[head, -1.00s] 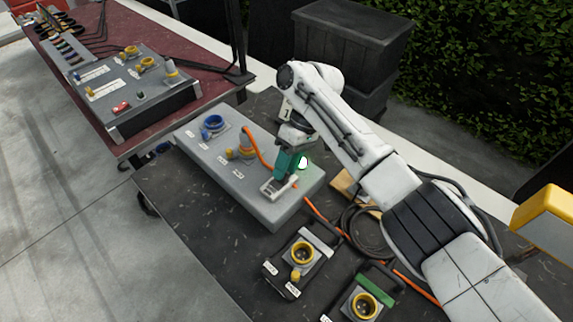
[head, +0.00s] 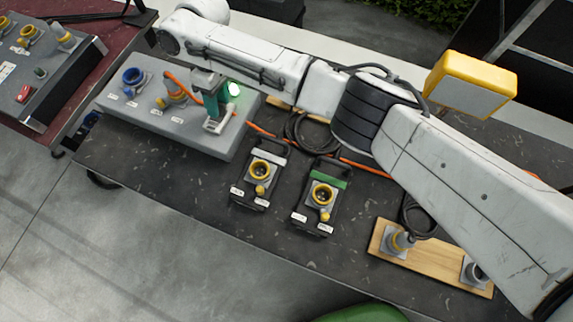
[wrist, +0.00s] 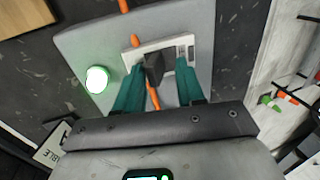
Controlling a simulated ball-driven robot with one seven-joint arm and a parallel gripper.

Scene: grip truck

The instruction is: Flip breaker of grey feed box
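The grey feed box (head: 140,114) lies at the left end of the dark table in the head view. It has a blue socket, a socket with an orange cable, white labels and a lit green lamp (head: 233,89). The lamp also shows in the wrist view (wrist: 97,79). The breaker (wrist: 187,50) is a pale frame with a dark lever (wrist: 154,68). My gripper (wrist: 161,68) has its teal fingers apart, one on each side of the lever. A small gap seems to show at the right finger; contact is unclear. In the head view my gripper (head: 213,112) partly hides the breaker.
An orange cable (wrist: 152,97) passes under the fingers. Two small boxes with yellow sockets, one grey (head: 258,180) and one with a green band (head: 318,200), stand right of the feed box. A wooden board (head: 437,262) lies farther right. Another grey box (head: 60,75) is on the red table.

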